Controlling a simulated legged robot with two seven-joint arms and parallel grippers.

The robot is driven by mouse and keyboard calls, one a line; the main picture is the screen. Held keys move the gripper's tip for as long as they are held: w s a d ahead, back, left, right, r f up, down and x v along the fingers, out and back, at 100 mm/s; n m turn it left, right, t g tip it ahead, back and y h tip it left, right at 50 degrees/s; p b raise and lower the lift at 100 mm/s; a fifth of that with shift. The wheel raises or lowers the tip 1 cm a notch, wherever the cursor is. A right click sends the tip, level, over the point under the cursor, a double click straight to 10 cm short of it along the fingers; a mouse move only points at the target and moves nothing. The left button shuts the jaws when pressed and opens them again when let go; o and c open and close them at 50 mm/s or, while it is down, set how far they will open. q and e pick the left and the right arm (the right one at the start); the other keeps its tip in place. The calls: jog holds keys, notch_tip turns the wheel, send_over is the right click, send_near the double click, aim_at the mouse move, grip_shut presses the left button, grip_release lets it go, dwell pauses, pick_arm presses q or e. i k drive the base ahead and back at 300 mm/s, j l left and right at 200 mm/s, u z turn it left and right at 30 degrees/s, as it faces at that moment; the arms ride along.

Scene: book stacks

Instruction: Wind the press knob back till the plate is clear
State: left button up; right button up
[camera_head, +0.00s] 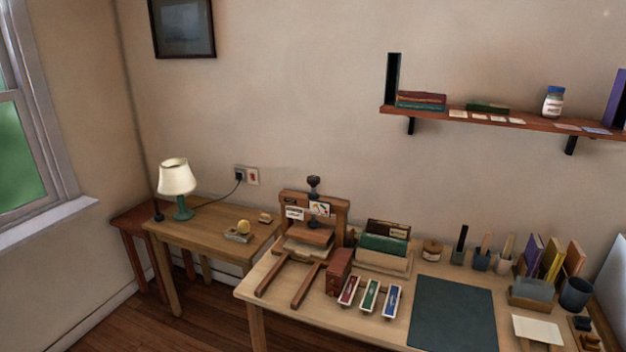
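The wooden book press stands at the left end of the long table. Its dark knob (314,182) sits on top of the screw, above the press crossbar (331,201). Below the crossbar, the brown press plate (313,236) sits over a pale stack (305,247). I cannot tell whether the plate touches the stack. Neither of my grippers shows in the head view.
The long table (268,277) also holds a dark green mat (452,312), a book rack (384,259), small coloured boxes (370,297) and several pots. A side table (205,220) with a lit lamp (177,178) stands left. A shelf (450,113) hangs above.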

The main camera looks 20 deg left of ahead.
aim_at(313, 181)
jog(key=i+j+z, duration=0.2)
jog(key=i+j, duration=0.55)
jog(key=j, duration=0.1)
